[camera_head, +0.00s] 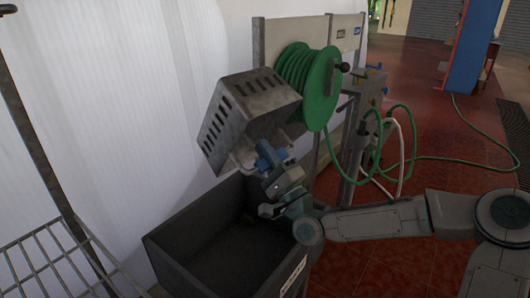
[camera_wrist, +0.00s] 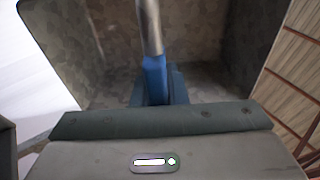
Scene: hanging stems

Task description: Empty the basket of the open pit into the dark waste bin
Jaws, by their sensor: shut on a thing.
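The basket (camera_head: 246,115) is a grey metal box with slots in its side. It is held tilted above the dark waste bin (camera_head: 168,255), against the white wall side. My gripper (camera_head: 268,156) is shut on the basket's metal handle bar, beneath the basket in the head view. In the wrist view the blue fingers (camera_wrist: 155,82) close on the bar (camera_wrist: 149,25), and the basket's inner walls (camera_wrist: 225,40) show behind. The basket's inside that I see looks bare. The bin stands open below; its dark floor shows no clear contents. The open pit is not in view.
A green hose reel (camera_head: 308,85) on a metal frame stands close behind the basket. Green and white hoses (camera_head: 398,150) hang to its right. A wire rack (camera_head: 55,262) stands at the left. The red tiled floor is open at the right.

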